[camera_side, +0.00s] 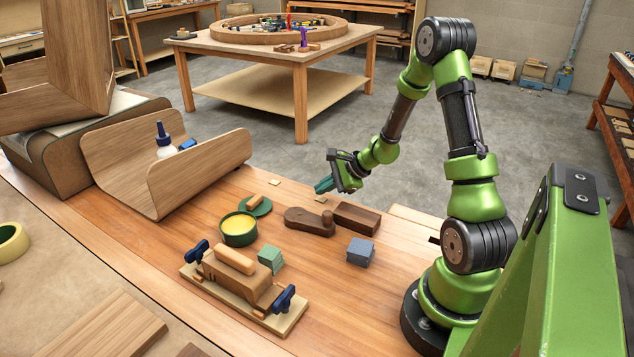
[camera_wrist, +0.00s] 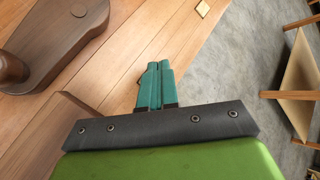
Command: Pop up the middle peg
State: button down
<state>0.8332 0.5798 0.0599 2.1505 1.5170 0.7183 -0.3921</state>
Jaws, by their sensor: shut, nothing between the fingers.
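A dark brown wooden piece (camera_side: 305,222) with rounded ends lies on the bench. It also shows at the upper left of the wrist view (camera_wrist: 50,52). One round peg (camera_side: 327,217) stands up at its right end; the same upright peg is cut by the left edge of the wrist view (camera_wrist: 10,68). A round peg top (camera_wrist: 79,10) shows about level with the surface. I cannot tell which peg is the middle one. My gripper (camera_side: 322,185) is shut and empty, above and behind the piece, apart from it. Its teal fingertips (camera_wrist: 158,64) are together in the wrist view.
A dark wooden block (camera_side: 356,218) sits right beside the piece. A blue-grey block (camera_side: 360,252), a green tin (camera_side: 238,229) and a clamped wooden form (camera_side: 245,285) stand nearby. A curved plywood shell (camera_side: 190,170) is at left. The bench's far edge lies close under my gripper.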

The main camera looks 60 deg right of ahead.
aim_at(324, 200)
jog(key=shift+f, duration=0.1)
jog(key=shift+f, duration=0.3)
jog(key=shift+f, duration=0.45)
dwell(0.6)
jog(key=shift+r, duration=3.35)
